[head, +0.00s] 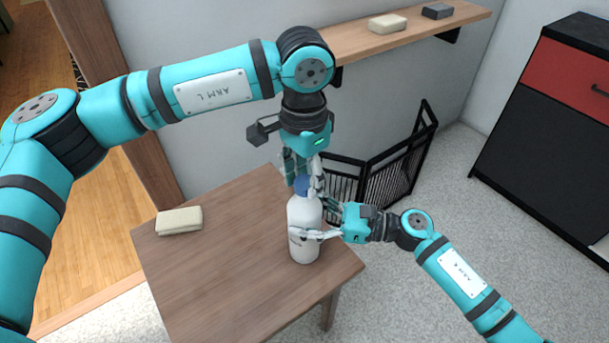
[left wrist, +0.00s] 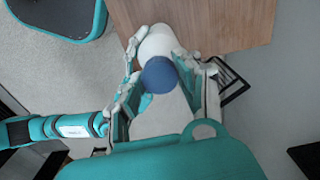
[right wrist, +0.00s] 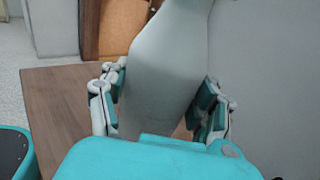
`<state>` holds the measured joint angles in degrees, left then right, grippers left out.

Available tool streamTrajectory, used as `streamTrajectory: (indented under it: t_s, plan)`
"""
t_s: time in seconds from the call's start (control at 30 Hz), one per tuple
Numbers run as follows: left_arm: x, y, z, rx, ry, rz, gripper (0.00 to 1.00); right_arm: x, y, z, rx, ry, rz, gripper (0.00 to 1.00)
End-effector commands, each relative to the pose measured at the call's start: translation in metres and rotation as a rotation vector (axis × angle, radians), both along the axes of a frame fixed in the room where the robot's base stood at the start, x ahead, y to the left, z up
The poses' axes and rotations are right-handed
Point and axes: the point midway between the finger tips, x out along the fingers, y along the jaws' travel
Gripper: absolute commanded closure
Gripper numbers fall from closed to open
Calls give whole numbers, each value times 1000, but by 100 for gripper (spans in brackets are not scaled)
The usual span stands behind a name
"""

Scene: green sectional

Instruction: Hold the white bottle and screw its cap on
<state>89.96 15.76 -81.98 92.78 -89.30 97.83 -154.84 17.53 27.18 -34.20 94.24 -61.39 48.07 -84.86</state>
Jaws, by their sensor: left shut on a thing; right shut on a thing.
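The white bottle (head: 304,238) stands upright on the wooden table (head: 215,270), near its right corner. My right gripper (head: 315,234) comes in from the right and is shut around the bottle's body; the right wrist view shows the bottle (right wrist: 166,70) between its fingers. The blue cap (head: 302,185) is at the bottle's top. My left gripper (head: 303,178) points down from above and is shut on the cap. In the left wrist view the cap (left wrist: 159,75) sits between the fingers, in line with the bottle (left wrist: 157,42). How far the cap is threaded cannot be seen.
A cream block (head: 179,220) lies at the table's left. Behind are a wall shelf (head: 350,42) with a cream block (head: 387,23) and a dark block (head: 437,11), and a black folding rack (head: 390,170). A red and black cabinet (head: 550,120) stands right. The table's front left is clear.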

Motion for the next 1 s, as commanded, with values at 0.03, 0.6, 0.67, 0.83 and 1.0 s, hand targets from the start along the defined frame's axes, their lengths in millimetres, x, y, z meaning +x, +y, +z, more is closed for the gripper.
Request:
streamTrajectory:
  t_s: [0.03, 0.6, 0.67, 0.83, 1.0]
  plan:
    - [0, 0, 1, 0, 0, -35, 75, 0, 0, -1, -1, 1, -1, 100]
    - [0, 0, 0, -1, -1, -69, 42, 0, 0, -1, -2, 1, 0, 100]
    - [0, 0, 0, 0, 0, -68, 42, 0, 0, -1, -2, 1, 0, 100]
    - [0, 0, 1, 0, 0, -68, 42, 0, 0, -1, -2, 1, 0, 100]
    - [1, -1, 14, -3, -4, -67, 42, 0, 0, -1, -2, 1, 0, 100]
